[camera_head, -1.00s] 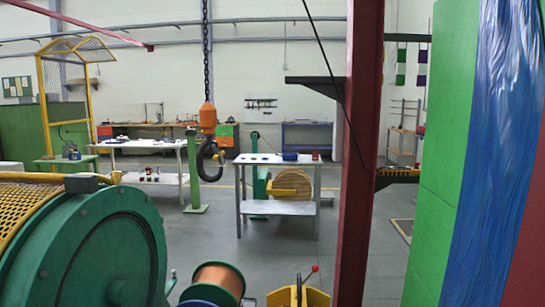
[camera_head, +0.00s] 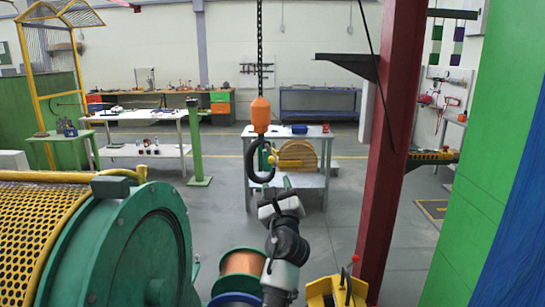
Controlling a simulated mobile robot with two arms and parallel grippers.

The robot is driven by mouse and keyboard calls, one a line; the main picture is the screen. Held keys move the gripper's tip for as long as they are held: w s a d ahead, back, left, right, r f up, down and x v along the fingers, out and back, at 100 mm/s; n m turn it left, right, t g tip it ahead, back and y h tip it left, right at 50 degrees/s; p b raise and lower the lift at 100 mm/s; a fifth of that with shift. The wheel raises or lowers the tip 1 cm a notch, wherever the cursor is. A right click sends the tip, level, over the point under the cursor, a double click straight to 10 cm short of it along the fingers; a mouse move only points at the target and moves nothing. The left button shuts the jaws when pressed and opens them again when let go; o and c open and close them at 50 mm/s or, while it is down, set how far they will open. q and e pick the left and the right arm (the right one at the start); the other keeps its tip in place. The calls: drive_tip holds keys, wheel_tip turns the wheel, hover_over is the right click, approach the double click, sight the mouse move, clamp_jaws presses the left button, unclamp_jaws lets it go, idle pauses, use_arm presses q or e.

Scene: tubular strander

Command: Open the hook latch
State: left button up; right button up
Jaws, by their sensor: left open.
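The crane hook (camera_head: 258,163) is dark and hangs from an orange block (camera_head: 260,114) on a chain. A small yellow latch piece (camera_head: 271,158) shows at the right side of the hook's opening. My left gripper (camera_head: 277,192) is open, just below and slightly right of the hook in the picture. It seems apart from the hook, but the depth between them is hard to judge. Its fingers are small and partly hidden by its own white and black wrist. My right gripper is not in view.
A big green drum machine with yellow mesh (camera_head: 130,245) fills the lower left. A copper-coloured spool (camera_head: 243,263) and a yellow stand (camera_head: 340,290) are at the bottom. A dark red column (camera_head: 385,150) rises on the right. A grey table (camera_head: 318,182) stands behind the hook.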

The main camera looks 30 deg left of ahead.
sight(272, 163)
use_arm(q)
drive_tip(key=x, duration=0.7)
drive_tip(key=p+x, duration=0.1)
drive_tip(key=x, duration=0.2)
drive_tip(key=shift+w+a+f, duration=0.15)
drive_tip(key=shift+w+a, duration=0.1)
drive_tip(key=shift+a, duration=0.05)
drive_tip(key=shift+d, duration=0.1)
clamp_jaws()
